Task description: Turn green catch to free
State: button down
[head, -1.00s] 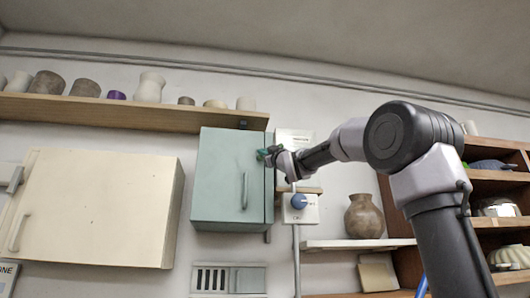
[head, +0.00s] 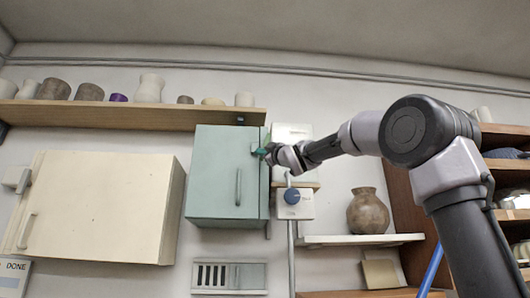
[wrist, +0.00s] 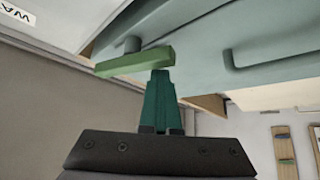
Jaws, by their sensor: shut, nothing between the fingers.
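The green catch (wrist: 135,62) is a bar on the pale teal cabinet (head: 222,175), beside a rounded teal peg (wrist: 128,46) in the wrist view. The cabinet door looks closed and has a vertical handle (head: 238,187). My gripper (wrist: 161,76) has dark green fingers, shut together and empty. Its tips are right at the catch's edge; I cannot tell whether they touch it. In the head view my gripper (head: 263,152) is at the upper right of the cabinet door, and the catch cannot be told apart from the fingers there.
A shelf (head: 130,115) with several pots runs above the cabinet. A cream cabinet (head: 95,210) hangs to the left. A switch box with a blue knob (head: 292,196) is just below my wrist. A brown vase (head: 367,212) stands on a small shelf (head: 360,240) to the right.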

jog(key=shift+d+f, duration=0.15)
jog(key=shift+d, duration=0.3)
jog(key=shift+w+d+f, duration=0.1)
jog(key=shift+d, duration=0.15)
dwell(0.5)
